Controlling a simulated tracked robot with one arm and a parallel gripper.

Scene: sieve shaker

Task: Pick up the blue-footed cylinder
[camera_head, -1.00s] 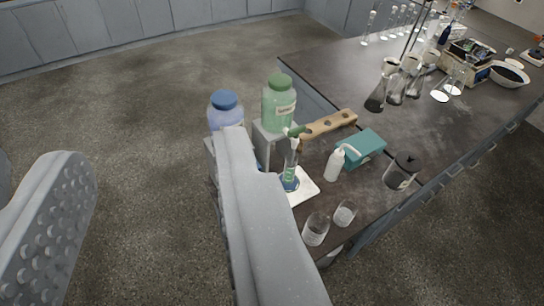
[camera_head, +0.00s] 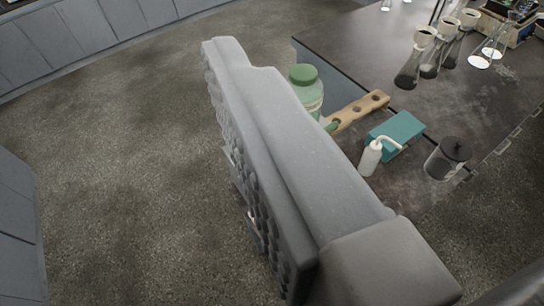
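One large grey finger of my gripper (camera_head: 290,150) fills the middle of the camera_head view. Its studded pad faces left, bare, with floor showing beyond it and no other finger against it. The opposite finger is out of view. The blue-footed cylinder's body and foot are hidden behind my finger. A small green piece (camera_head: 331,127) shows at the finger's right edge, possibly the cylinder's top; I cannot tell for sure.
Near my finger on the dark bench (camera_head: 345,35) are a green-capped jar (camera_head: 305,85), a wooden holed block (camera_head: 358,110), a white wash bottle (camera_head: 371,158), a teal box (camera_head: 396,134) and a dark-lidded jar (camera_head: 447,158). Flasks (camera_head: 431,58) stand farther back. Open floor lies left.

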